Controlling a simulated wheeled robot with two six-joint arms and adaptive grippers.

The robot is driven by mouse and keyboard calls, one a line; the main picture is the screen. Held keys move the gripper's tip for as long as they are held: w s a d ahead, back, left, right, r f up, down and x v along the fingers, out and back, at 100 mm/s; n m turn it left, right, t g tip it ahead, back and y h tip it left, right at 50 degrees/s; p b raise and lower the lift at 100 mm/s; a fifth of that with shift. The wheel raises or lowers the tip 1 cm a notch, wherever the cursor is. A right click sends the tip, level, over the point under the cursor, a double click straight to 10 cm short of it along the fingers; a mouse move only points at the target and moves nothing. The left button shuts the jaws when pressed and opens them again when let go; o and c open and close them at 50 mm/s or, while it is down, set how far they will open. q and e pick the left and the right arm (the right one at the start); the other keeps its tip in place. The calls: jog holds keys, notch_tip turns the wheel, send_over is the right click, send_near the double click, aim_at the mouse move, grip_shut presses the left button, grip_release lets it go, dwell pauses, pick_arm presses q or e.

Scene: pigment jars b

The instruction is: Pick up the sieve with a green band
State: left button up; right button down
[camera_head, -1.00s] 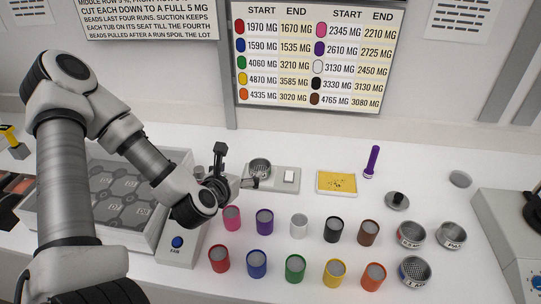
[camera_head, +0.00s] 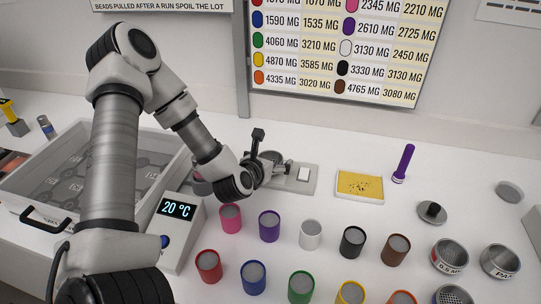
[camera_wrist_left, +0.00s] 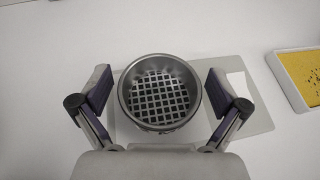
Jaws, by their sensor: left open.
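A round metal sieve (camera_wrist_left: 160,92) with a coarse square mesh stands on a flat grey scale in the left wrist view. Its rim faces up and its band is mostly hidden, so I cannot tell the band's colour. In the head view the sieve (camera_head: 271,154) is partly covered by my left gripper (camera_head: 270,170). The left gripper is open, with one finger on each side of the sieve and a gap at both sides in the wrist view. My right gripper is not in view.
The grey scale (camera_head: 310,187) lies under the sieve, with a yellow tray (camera_head: 360,186) to its right. Several colour jars stand in front, including a purple one (camera_head: 269,226). Other sieves (camera_head: 450,256) and a pan (camera_head: 500,262) stand at right.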

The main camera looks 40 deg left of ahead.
pick_arm(q)
jog(key=shift+x, duration=0.9)
jog(key=shift+s+r, duration=0.1)
jog(key=shift+r, duration=0.05)
jog(key=c, duration=1.3)
